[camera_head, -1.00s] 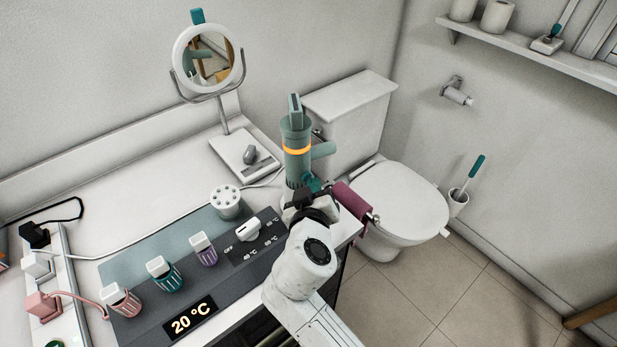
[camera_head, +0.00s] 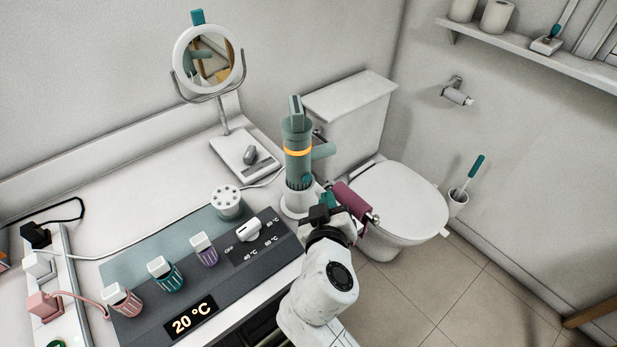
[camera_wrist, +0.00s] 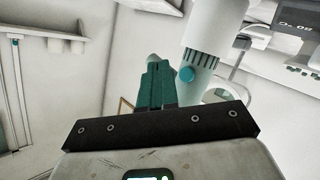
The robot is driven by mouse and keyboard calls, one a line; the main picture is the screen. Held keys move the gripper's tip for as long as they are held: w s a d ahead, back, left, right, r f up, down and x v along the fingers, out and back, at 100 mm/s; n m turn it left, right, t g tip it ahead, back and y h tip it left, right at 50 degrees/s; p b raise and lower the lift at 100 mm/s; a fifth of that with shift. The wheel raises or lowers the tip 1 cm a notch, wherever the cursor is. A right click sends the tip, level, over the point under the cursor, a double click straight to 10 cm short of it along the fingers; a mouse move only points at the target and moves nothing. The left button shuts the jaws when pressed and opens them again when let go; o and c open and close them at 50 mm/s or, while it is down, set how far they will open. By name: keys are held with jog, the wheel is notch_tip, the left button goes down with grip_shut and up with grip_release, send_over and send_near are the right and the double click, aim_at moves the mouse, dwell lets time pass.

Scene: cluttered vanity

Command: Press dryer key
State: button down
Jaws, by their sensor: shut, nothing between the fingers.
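The dryer (camera_head: 298,145) is a grey-green cylinder with a glowing orange ring, standing upright in a white round holder (camera_head: 296,204) at the counter's right end. Its key is a small round blue button (camera_head: 307,180) low on the body; it also shows in the wrist view (camera_wrist: 187,74). My gripper (camera_head: 327,197) is just right of the dryer's lower end, with teal fingers. In the wrist view the fingers (camera_wrist: 153,70) are shut together and empty, pointing up the picture, left of the button. A gap shows between fingertips and button.
A maroon towel roll (camera_head: 352,201) hangs close right of my gripper, in front of the toilet (camera_head: 395,205). A dark panel (camera_head: 240,275) with a dial and curlers lies to the left. A round mirror (camera_head: 208,60) stands behind. Open floor lies at the lower right.

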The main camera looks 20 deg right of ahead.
jog(key=shift+s+d, duration=0.3)
jog(key=shift+s, duration=0.6)
jog(key=s+d+f+m+g+y, duration=0.2)
jog(key=s+d+f+g, duration=0.65)
jog(key=s+f, duration=0.4)
jog(key=s+f+n+g+y, duration=0.1)
jog(key=s+f+g+y, duration=0.1)
jog(key=s, duration=1.2)
jog(key=shift+s+a+f+g+y, duration=0.15)
jog(key=shift+s+f+g+y, duration=0.2)
jog(key=shift+g+y, duration=0.6)
